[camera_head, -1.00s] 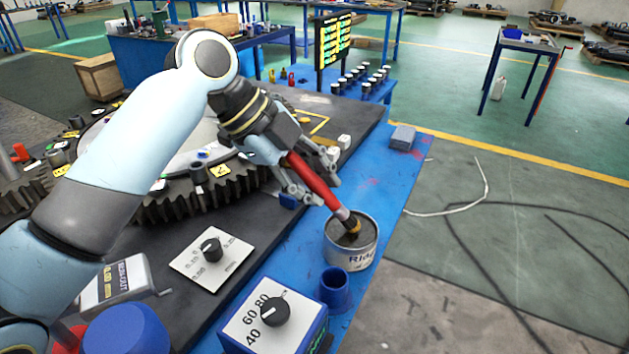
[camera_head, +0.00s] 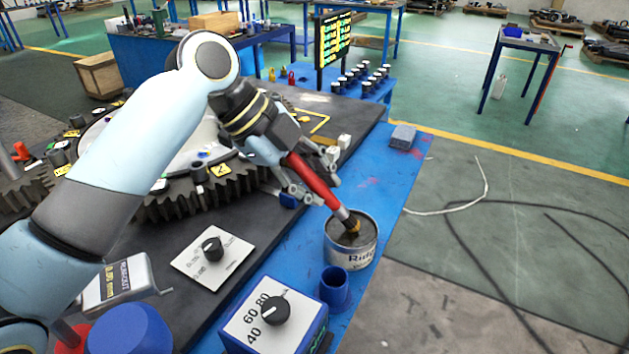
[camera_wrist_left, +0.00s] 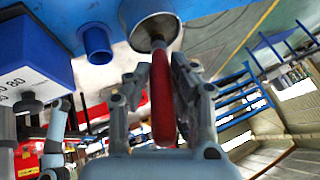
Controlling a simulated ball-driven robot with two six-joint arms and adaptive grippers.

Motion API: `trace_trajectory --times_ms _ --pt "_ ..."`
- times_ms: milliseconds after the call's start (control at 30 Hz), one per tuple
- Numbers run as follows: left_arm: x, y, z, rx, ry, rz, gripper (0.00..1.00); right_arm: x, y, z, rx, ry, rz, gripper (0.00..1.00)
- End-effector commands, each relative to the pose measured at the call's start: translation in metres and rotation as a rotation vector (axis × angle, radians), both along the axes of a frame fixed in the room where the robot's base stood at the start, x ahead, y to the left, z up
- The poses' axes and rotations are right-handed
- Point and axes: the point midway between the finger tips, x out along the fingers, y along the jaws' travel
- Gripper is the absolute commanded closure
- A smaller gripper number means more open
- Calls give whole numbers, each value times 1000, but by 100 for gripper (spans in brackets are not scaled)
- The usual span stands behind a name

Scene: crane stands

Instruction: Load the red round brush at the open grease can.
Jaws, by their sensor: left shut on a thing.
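The red round brush (camera_head: 315,183) has a red handle, a metal ferrule and a tan bristle tip. My left gripper (camera_head: 308,196) is shut on the brush's handle and holds it tilted, bristles down to the right. The open grease can (camera_head: 352,254) stands upright on the blue table edge, with dark grease inside. The bristle tip is in the can's mouth, at or just in the grease; how deep I cannot tell. The left wrist view also shows the red brush handle (camera_wrist_left: 161,95) between my fingers and the can (camera_wrist_left: 153,32) beyond. My right gripper is not in view.
A blue cup (camera_head: 336,288) stands close in front of the can. A dial box (camera_head: 275,318) and a white dial plate (camera_head: 212,258) are nearer. A large dark gear (camera_head: 205,190) lies behind the gripper. A grey block (camera_head: 402,136) sits farther back on the blue table.

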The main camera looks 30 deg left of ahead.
Motion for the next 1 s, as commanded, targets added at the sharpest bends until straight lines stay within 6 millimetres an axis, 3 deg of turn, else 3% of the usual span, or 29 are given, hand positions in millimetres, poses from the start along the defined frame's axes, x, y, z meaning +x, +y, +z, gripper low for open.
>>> trace_trajectory --times_ms 333,1000 --pt "-1 0 3 1 4 0 100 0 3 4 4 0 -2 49" --pt "0 0 64 0 1 0 100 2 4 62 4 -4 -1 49"
